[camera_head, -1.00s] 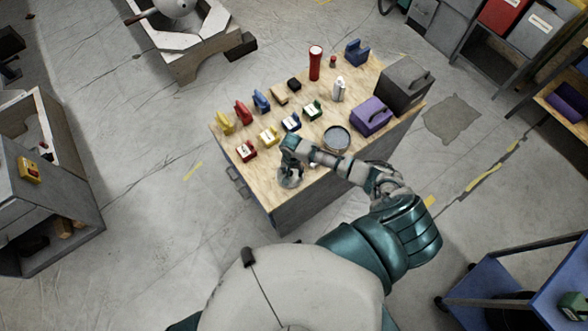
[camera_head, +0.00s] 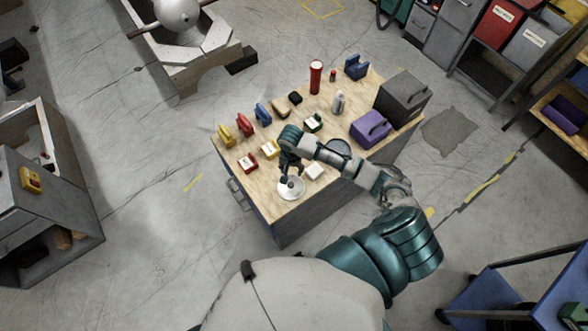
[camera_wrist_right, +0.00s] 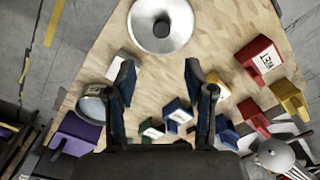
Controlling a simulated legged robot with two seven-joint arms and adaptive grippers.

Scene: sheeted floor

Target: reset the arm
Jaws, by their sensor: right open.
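My right arm reaches over a wooden-topped workbench (camera_head: 245,184) from the lower right. My right gripper (camera_head: 289,169) hangs above the front part of the bench, and its fingers are small and dark in the head view. In the right wrist view the right gripper (camera_wrist_right: 160,80) shows two spread fingers with nothing between them but bench top. A silver round dish-like piece (camera_head: 291,188) stands on the bench near the gripper. It also shows ahead of the fingertips in the right wrist view (camera_wrist_right: 162,22), apart from them. My left gripper is not in view.
Red, yellow, blue and green blocks stand on the bench, including a red one (camera_head: 247,162). A white block (camera_head: 315,171) lies beside the gripper. A purple box (camera_head: 370,129), a grey case (camera_head: 402,95) and a red flashlight (camera_head: 316,77) stand farther back. Floor left of the bench is clear.

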